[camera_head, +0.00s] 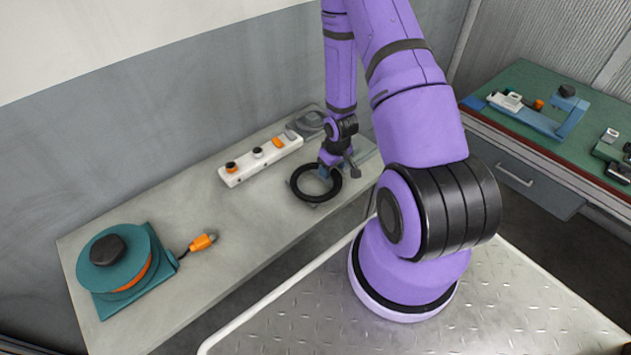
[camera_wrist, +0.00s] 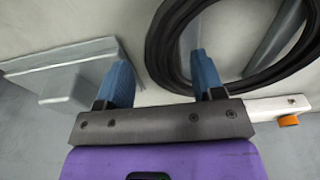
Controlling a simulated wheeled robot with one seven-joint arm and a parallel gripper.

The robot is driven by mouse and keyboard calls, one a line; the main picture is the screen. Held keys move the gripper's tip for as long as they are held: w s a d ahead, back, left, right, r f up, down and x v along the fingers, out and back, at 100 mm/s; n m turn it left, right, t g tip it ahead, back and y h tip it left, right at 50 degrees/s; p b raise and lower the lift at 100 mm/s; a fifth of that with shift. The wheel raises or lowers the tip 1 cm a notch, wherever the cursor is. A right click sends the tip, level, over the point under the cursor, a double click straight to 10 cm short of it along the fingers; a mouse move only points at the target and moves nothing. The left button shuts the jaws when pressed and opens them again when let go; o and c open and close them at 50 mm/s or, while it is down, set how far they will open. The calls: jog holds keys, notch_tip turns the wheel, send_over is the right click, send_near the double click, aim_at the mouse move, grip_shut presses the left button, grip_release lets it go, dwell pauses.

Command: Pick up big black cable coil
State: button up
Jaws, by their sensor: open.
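The big black cable coil (camera_head: 297,191) lies as a ring on the grey worktop, near its front edge. In the wrist view the coil (camera_wrist: 157,45) fills the upper right. My gripper (camera_head: 327,170) is at the coil's far right side, pointing down. In the wrist view its two blue fingers (camera_wrist: 163,66) are apart, with nothing clamped. One finger appears inside the ring and the other outside, with the coil's rim between them. Whether the fingers touch the coil or worktop is unclear.
A white power strip (camera_head: 262,160) lies behind the coil. A grey item (camera_head: 308,123) sits behind my gripper. A teal cable reel (camera_head: 115,262) with an orange plug (camera_head: 203,242) is at the left. A green-topped bench (camera_head: 545,85) stands at the right.

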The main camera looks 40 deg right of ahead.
jog(key=shift+f, duration=0.15)
jog(key=c, duration=1.1)
